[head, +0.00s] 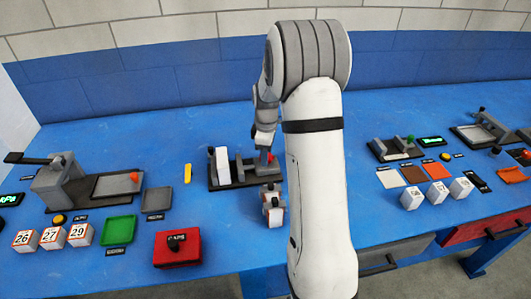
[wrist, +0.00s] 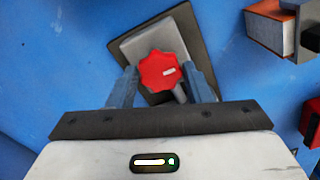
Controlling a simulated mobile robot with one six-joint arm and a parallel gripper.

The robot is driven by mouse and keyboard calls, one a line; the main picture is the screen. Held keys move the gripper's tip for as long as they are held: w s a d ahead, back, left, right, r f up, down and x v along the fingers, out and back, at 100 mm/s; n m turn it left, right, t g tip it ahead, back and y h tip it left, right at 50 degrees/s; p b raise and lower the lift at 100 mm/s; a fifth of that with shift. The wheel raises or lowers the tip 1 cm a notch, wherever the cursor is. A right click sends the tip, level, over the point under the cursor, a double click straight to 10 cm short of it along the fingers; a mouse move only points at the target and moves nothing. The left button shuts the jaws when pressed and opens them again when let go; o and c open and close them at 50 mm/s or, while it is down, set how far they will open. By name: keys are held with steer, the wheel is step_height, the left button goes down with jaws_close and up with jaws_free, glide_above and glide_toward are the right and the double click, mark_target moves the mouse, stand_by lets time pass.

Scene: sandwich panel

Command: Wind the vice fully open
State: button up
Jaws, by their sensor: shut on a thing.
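The vice (head: 240,178) sits on a dark base plate on the blue bench, left of my arm in the head view. It has grey upright jaws, with a white block (head: 223,165) at its left side. Its red lobed knob (head: 271,157) is at the right end, partly hidden by my gripper (head: 264,143). In the wrist view the red knob (wrist: 160,70) lies between the two fingers of my gripper (wrist: 163,82), which is shut on it. The knob bears a short white mark. The jaw gap is hard to judge.
An orange-and-grey block (head: 272,205) stands just in front of the vice. A red box (head: 177,247), a green tray (head: 118,230) and numbered white cubes (head: 53,238) lie at left. Coloured tiles (head: 412,174) and white cubes lie at right. A yellow stick (head: 187,173) lies left of the vice.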

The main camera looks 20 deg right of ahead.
steer(key=shift+w+r, duration=0.15)
steer(key=o, duration=1)
step_height(320, 180, up, 7)
steer(key=shift+r, duration=0.3)
